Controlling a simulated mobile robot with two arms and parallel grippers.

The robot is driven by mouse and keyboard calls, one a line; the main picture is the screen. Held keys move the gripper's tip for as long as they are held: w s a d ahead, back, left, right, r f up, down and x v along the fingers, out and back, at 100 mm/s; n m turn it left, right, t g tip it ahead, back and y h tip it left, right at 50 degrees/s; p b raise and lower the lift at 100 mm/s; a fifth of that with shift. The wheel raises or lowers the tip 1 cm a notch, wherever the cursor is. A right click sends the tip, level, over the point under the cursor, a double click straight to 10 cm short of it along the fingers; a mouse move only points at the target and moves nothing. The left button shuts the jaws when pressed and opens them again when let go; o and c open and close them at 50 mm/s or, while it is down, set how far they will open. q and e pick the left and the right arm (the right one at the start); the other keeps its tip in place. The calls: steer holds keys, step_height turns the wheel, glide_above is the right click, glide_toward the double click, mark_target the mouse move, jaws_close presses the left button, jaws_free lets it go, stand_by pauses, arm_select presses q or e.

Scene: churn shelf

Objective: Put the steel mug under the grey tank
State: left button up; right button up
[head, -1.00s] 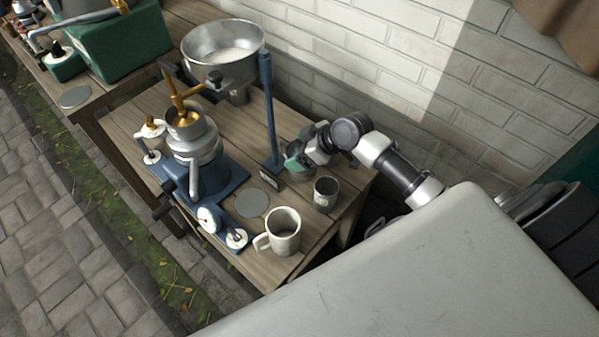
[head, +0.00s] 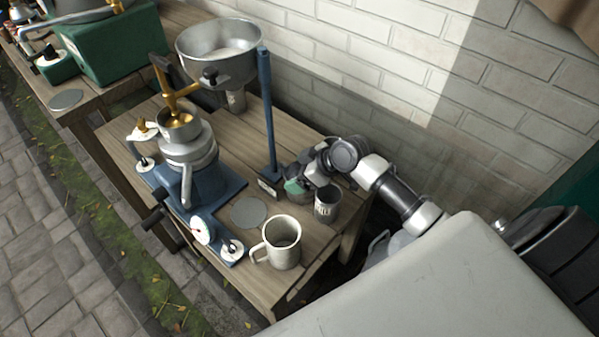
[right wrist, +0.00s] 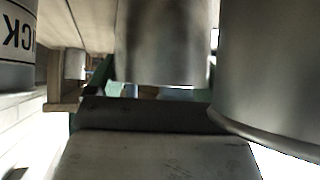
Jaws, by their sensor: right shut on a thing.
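My right gripper (head: 300,182) is low over the right end of the wooden table, just right of the blue post's foot. It is shut on the steel mug, a plain metal cylinder in the middle of the right wrist view (right wrist: 165,40). In the head view the gripper and arm hide most of it; I cannot tell whether it touches the table. The grey tank (head: 200,55), a wide round metal bowl, is up at the back, above the blue machine. My left gripper is not in view.
A grey mug with a pale marking (head: 327,205) stands close beside my right gripper. A cream mug (head: 283,245) stands at the front edge. A flat grey disc (head: 248,212) lies left of them. The blue post (head: 266,115) rises beside the tank. A white brick wall (head: 370,60) is behind.

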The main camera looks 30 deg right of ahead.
steer(key=o, duration=0.9)
steer(key=shift+o, duration=0.2)
